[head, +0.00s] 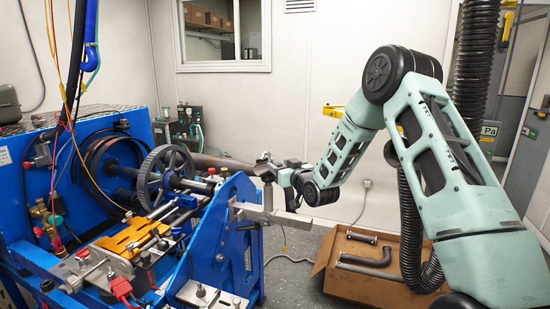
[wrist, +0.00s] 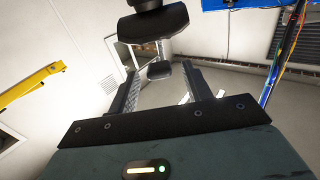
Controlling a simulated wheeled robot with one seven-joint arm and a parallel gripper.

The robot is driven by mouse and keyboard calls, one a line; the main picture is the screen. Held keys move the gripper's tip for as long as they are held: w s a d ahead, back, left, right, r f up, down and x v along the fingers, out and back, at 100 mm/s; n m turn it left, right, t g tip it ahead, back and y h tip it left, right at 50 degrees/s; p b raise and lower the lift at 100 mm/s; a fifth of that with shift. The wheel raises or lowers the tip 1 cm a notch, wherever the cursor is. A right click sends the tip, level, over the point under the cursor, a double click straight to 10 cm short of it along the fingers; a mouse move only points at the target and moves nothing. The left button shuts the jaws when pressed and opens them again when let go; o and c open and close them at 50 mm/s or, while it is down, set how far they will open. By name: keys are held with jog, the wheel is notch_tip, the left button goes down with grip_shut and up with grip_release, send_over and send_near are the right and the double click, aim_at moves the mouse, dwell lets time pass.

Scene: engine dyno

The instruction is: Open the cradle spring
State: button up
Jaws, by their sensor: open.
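My gripper (head: 266,163) is at the end of the green arm, just above the right side of the blue engine stand (head: 222,235). A grey upright post (head: 268,196) stands directly below it and joins a horizontal grey bar (head: 285,217) on the stand. I cannot tell for sure which part is the cradle spring. In the wrist view my gripper (wrist: 158,68) has its two fingers apart. A small dark pad (wrist: 159,70) shows between the fingertips, below a larger dark block (wrist: 152,22). Whether either finger touches the pad is not clear.
A toothed wheel (head: 167,177) and shaft sit left of the gripper. A yellow plate (head: 132,236) lies among fittings and cables on the stand. A cardboard box (head: 375,282) with pipe parts is on the floor beneath my arm. The back wall has a window (head: 222,32).

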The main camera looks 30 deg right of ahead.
jog(key=shift+w+p, duration=0.45)
jog(key=shift+w, duration=1.5)
grip_shut()
jog(key=shift+r, duration=0.15)
